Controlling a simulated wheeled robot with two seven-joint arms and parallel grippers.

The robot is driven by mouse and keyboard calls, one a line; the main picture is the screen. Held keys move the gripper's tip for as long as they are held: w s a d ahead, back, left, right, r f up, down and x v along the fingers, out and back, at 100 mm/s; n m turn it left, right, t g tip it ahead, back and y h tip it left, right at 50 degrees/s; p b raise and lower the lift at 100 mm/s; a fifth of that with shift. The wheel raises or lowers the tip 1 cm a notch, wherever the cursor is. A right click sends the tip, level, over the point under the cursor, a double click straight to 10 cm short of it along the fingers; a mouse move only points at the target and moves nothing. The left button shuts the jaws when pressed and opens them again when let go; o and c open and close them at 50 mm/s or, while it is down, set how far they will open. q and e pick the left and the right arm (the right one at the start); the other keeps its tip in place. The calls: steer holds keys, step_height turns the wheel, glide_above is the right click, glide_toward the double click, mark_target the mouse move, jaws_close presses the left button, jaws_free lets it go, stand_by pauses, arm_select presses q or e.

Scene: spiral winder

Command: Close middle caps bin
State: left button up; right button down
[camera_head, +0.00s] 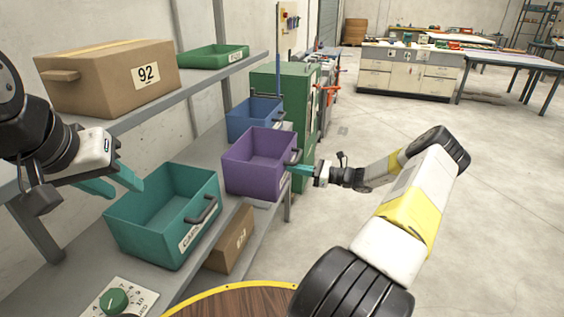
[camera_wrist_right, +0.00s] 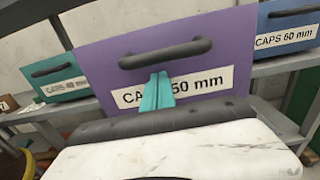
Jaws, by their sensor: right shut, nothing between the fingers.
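The purple middle bin (camera_head: 250,175) stands on the shelf between the teal bin and the blue bin. In the right wrist view its front face (camera_wrist_right: 222,54) shows a dark handle (camera_wrist_right: 166,53) and a "50 mm" label partly covered by my fingers. My right gripper (camera_head: 297,169) is at the bin's front, its teal fingers together and empty. In the wrist view the right fingertips (camera_wrist_right: 158,76) overlap the face just below the handle; I cannot tell whether they touch it. My left gripper (camera_head: 118,186) has its fingers apart, empty, above and left of the teal bin.
The teal bin (camera_head: 125,224) is nearer, and the blue bin (camera_head: 245,115) is farther along the shelf. A cardboard box (camera_head: 110,75) and a green tray (camera_head: 212,56) sit on the upper shelf. A brown box (camera_head: 231,240) sits below. Open floor lies to the right.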

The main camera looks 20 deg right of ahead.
steer(key=x, duration=1.6)
steer(key=shift+w+a, duration=0.15)
steer(key=shift+a, duration=0.1)
steer(key=shift+w+a, duration=0.2)
steer(key=shift+a, duration=0.05)
steer(key=shift+r, duration=0.1)
